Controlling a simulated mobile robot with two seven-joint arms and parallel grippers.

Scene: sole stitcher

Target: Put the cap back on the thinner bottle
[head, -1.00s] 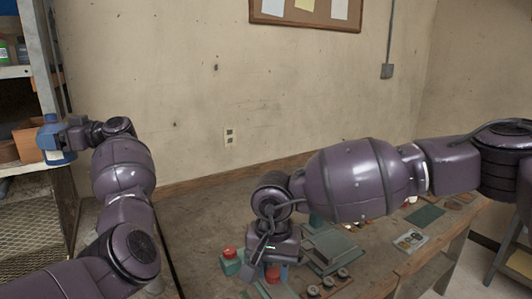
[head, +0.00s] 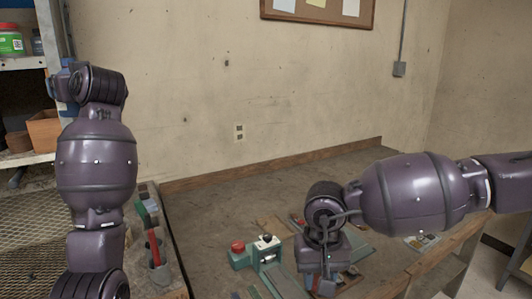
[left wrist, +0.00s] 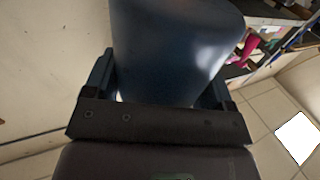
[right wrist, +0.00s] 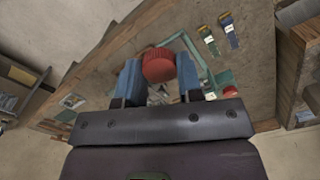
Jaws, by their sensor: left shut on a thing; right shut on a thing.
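The dark blue bottle (left wrist: 175,50) fills the top middle of the left wrist view, between the two fingers of my left gripper (left wrist: 165,85), which is shut on it. Its mouth is out of that frame. In the head view my left gripper (head: 64,82) is raised at the far left, with the bottle largely hidden by the arm. The red cap (right wrist: 158,65) sits between the blue fingertips of my right gripper (right wrist: 159,78), which is shut on it. In the head view my right gripper (head: 325,283) is low over the bench and the cap is hidden. Cap and bottle are far apart.
A workbench (head: 220,205) runs along the wall. A teal machine with a red knob (head: 238,246) stands left of my right gripper. A shelf unit (head: 28,64) with a green container (head: 11,42) and a brown box (head: 45,130) is at the far left.

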